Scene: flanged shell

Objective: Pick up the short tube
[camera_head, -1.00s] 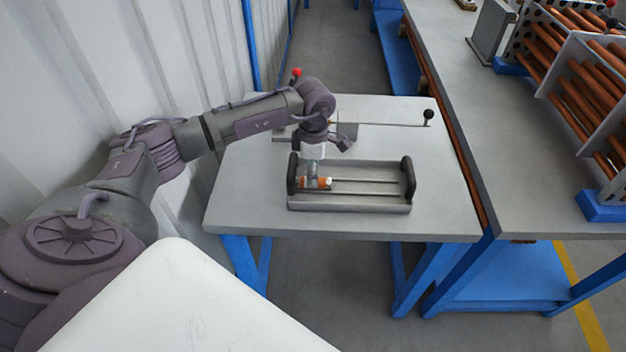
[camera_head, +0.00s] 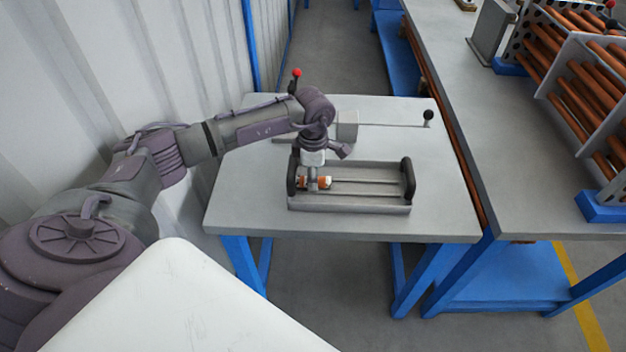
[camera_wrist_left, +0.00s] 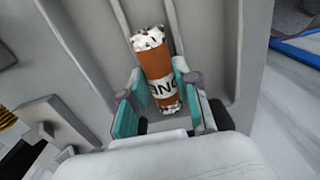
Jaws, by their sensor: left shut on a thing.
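The short tube (camera_head: 325,182) is orange-brown with white ends and lies in the left end of a grey tray (camera_head: 350,208) on the small table. My left gripper (camera_head: 313,184) points down over the tube. In the left wrist view its teal-padded fingers (camera_wrist_left: 157,100) are on either side of the tube and shut on it. The tube still appears to be down in the tray; any gap beneath it cannot be seen. My right gripper is not in view.
The tray has dark end handles (camera_head: 408,178) and thin rails along its inside. A rod with a black knob (camera_head: 428,115) lies behind it. A larger bench (camera_head: 520,150) with a rack of copper tubes (camera_head: 580,90) stands at right. The table's front right is clear.

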